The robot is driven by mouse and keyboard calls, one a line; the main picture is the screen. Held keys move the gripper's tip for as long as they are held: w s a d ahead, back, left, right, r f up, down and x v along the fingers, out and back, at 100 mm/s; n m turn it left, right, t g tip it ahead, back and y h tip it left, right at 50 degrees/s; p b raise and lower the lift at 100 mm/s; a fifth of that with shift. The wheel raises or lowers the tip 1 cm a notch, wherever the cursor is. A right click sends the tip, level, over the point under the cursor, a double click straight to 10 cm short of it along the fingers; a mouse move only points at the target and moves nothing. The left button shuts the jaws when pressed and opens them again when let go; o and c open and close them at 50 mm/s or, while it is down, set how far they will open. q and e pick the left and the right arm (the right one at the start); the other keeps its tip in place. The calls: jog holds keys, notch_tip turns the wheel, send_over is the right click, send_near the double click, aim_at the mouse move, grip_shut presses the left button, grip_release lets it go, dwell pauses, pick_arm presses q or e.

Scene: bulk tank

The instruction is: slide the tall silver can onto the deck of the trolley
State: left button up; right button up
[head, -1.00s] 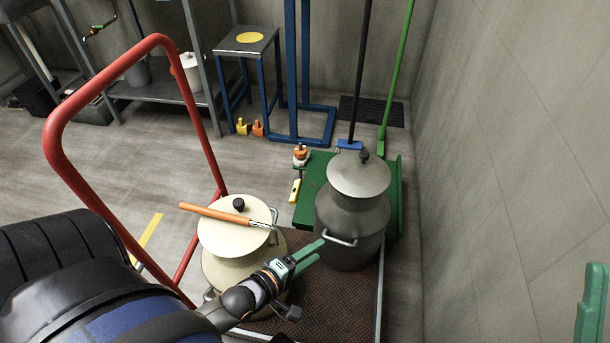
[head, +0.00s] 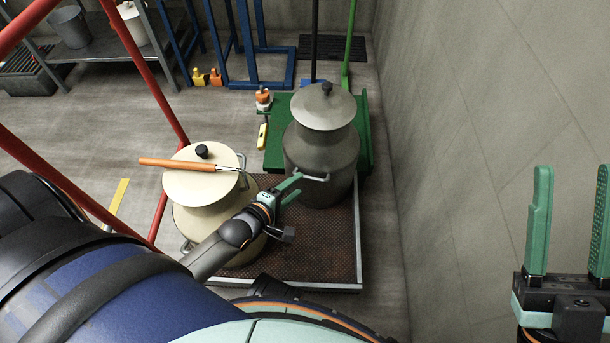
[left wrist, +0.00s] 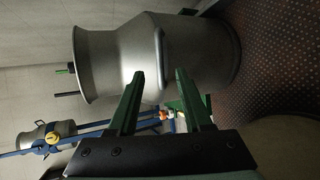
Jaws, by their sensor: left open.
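In the left wrist view the open fingers (left wrist: 160,75) point at the can's body (left wrist: 200,55); contact is unclear. My right gripper (head: 571,220) is open and empty at the right.
The green platform (head: 276,150) lies behind the silver can. A wall (head: 470,150) closes the right side.

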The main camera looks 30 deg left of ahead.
aim_at(307, 178)
pick_arm(q)
jog(key=b+x, duration=0.2)
jog(key=x, duration=0.4)
jog(key=shift+w+f, duration=0.1)
pick_arm(e)
jog(key=f, duration=0.3)
jog(key=shift+w+a+f, duration=0.1)
jog(key=shift+a+f, duration=0.15)
jog(key=shift+f, duration=0.1)
pick_arm(q)
jog(key=shift+c, duration=0.4)
grip_shut()
